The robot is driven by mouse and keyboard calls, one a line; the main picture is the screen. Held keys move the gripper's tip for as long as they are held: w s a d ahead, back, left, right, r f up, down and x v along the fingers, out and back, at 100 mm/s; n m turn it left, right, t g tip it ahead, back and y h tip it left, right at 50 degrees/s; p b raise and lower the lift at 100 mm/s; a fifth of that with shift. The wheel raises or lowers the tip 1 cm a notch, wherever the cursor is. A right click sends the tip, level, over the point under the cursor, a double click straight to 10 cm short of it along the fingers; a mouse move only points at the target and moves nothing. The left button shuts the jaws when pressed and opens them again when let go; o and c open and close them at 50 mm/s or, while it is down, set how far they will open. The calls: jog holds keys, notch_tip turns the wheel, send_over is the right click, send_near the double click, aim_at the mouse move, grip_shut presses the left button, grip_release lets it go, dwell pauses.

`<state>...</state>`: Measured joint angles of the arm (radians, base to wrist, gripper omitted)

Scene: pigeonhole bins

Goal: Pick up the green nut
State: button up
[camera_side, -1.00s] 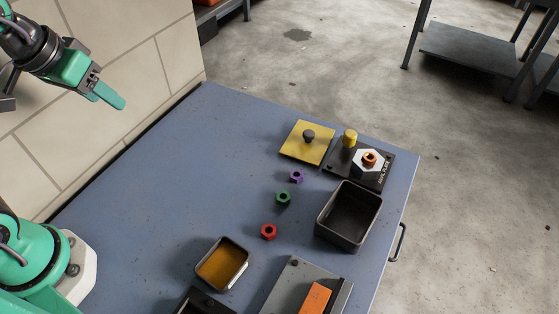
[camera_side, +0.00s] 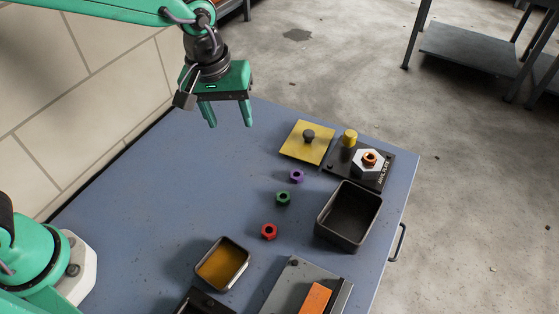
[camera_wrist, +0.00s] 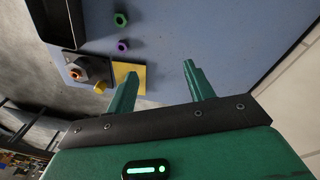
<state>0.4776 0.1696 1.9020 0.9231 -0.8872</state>
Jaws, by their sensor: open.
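The green nut (camera_side: 283,198) lies on the blue table between a purple nut (camera_side: 296,176) and a red nut (camera_side: 269,231). My gripper (camera_side: 228,118) is open and empty, held above the table's far left part, up and to the left of the green nut and apart from it. In the wrist view the green nut (camera_wrist: 120,19) shows near the top, above the purple nut (camera_wrist: 123,45). My two green fingertips (camera_wrist: 161,74) stand spread below it, with nothing between them but table.
A black open bin (camera_side: 347,237) stands right of the nuts. Behind are a yellow plate with a dark knob (camera_side: 318,150) and a black fixture (camera_side: 371,181) with a white hexagon. A yellow-bottomed tray (camera_side: 243,252) and an orange block (camera_side: 315,299) lie in front. The table's left part is clear.

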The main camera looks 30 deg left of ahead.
jog(key=n+g, duration=0.1)
jog(key=n, duration=0.1)
send_over(283, 198)
jog(key=shift+y, duration=0.4)
notch_tip(283, 198, down, 10)
jog(key=shift+d+f, duration=0.15)
jog(key=shift+f, duration=0.1)
jog(key=shift+f, duration=3.75)
jog(key=c, duration=1.1)
